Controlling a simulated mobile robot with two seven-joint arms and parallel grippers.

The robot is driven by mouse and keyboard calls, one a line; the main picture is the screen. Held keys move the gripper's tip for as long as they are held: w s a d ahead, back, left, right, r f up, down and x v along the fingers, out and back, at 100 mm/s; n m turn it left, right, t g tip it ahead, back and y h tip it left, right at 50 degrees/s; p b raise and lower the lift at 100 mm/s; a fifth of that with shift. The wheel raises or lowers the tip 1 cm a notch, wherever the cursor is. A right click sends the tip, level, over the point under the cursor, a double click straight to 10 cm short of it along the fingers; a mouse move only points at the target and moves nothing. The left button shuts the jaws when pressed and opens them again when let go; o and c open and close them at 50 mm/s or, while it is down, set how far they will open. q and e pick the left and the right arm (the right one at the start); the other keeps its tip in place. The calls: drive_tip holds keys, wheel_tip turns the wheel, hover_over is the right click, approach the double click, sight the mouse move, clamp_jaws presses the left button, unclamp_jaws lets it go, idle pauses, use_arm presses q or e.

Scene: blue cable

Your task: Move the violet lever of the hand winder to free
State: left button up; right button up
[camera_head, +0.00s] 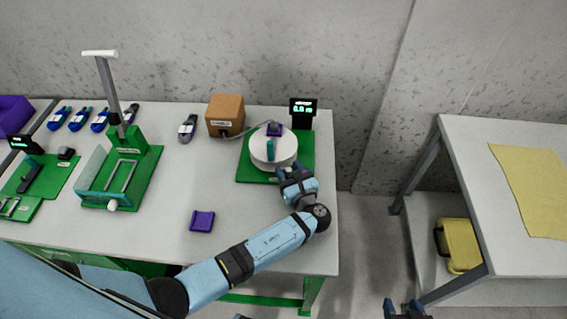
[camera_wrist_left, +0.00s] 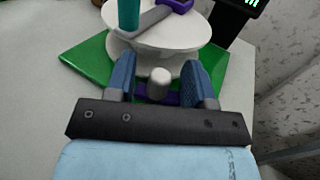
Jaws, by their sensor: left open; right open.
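The hand winder has a green base (camera_head: 245,165), a white drum (camera_head: 285,152) and an upright teal handle (camera_head: 270,148). In the left wrist view, the winder's violet lever (camera_wrist_left: 142,91) lies low in front of the drum (camera_wrist_left: 160,35), with a pale grey knob (camera_wrist_left: 160,78) standing up. My left gripper (camera_head: 290,170) is open at the front of the winder. In the left wrist view its fingers stand on both sides of the knob, with gaps. In the head view the gripper hides the lever. My right gripper (camera_head: 405,307) is open at the bottom edge, away from the table.
A lit display (camera_head: 303,107) stands behind the winder, and a cardboard box (camera_head: 225,114) behind left. A violet holder (camera_head: 202,221) lies on the table in front. Another table (camera_head: 470,150) stands right, across a gap.

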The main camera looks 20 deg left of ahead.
use_arm(q)
drive_tip(key=shift+w+a, duration=0.2)
idle(0.3)
clamp_jaws()
